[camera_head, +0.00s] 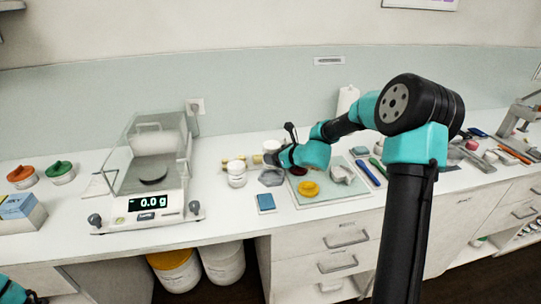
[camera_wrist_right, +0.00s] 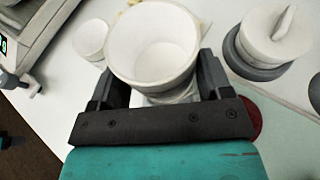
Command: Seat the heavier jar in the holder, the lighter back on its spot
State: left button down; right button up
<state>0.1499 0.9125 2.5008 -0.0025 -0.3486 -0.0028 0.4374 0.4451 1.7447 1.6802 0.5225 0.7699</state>
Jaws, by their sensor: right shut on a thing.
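My right gripper (camera_head: 274,157) is shut on a white open-topped jar (camera_wrist_right: 152,45), one finger on each side. In the right wrist view the jar's inside looks empty and pale; in the head view it is mostly hidden by the gripper. A second white jar (camera_head: 236,174) stands on the bench between the scale and my right gripper; it also shows in the right wrist view (camera_wrist_right: 90,38). The scale (camera_head: 150,190) reads 0.0 g, with a dark, empty pan (camera_head: 152,174). I cannot make out the holder for certain. Only a teal piece of my left arm shows at the lower left corner.
A pale mat (camera_head: 328,197) bears a yellow dish (camera_head: 308,189) and a white piece (camera_head: 341,174). Jars with orange (camera_head: 21,173) and green (camera_head: 60,169) lids stand left. Bench before the second jar is clear.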

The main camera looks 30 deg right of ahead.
jog(key=shift+f, duration=0.15)
jog(key=shift+f, duration=2.55)
jog(key=shift+f, duration=0.7)
dwell(1.5)
jog(key=o, duration=1)
jog(key=shift+s, duration=0.15)
jog(key=v, duration=1.1)
jog(key=shift+s+d+r, duration=0.15)
jog(key=shift+s, duration=0.25)
